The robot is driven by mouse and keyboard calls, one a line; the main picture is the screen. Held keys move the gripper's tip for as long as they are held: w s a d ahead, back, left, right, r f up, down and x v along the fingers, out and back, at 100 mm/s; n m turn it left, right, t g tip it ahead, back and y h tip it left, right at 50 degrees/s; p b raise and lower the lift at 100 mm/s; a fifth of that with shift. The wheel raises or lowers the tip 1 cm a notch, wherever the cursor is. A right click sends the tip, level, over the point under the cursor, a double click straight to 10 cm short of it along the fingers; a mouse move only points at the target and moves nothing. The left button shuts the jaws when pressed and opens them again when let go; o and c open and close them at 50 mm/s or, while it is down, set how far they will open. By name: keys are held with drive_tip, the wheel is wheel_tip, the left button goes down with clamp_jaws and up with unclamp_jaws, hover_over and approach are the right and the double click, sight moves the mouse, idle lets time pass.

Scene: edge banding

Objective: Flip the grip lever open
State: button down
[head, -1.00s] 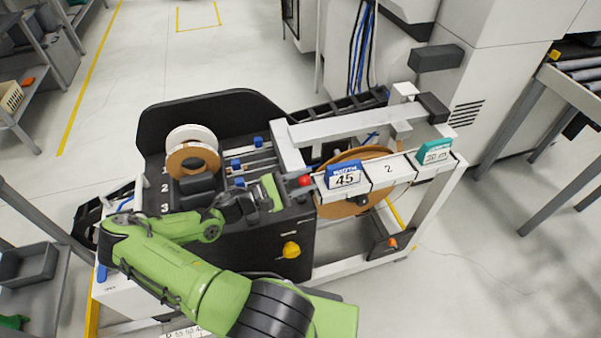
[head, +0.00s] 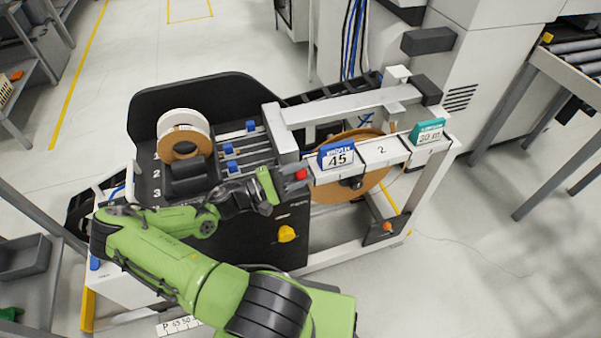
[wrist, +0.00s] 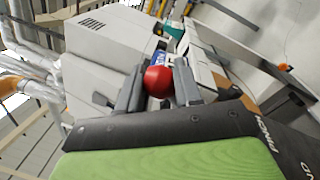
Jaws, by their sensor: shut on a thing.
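The grip lever's red knob (head: 300,174) is at the right end of the black machine deck, left of the blue card marked 45. My gripper (head: 292,180) reaches it from the left, with its grey fingers around the knob. In the wrist view, the red knob (wrist: 158,81) sits between the two grey fingers of my gripper (wrist: 158,90), and they are shut on it. The lever's shaft below the knob is hidden, so I cannot tell its angle.
The blue 45 card (head: 338,156) and a teal card (head: 428,131) stand on the white rail. A brown tape reel (head: 340,190) is below. A yellow knob (head: 287,234) is on the front panel. A white frame beam (head: 340,105) runs behind.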

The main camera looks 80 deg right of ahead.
drive_tip(key=c, duration=0.8)
unclamp_jaws()
drive_tip(key=v, duration=1.6)
drive_tip(key=shift+r, duration=0.1)
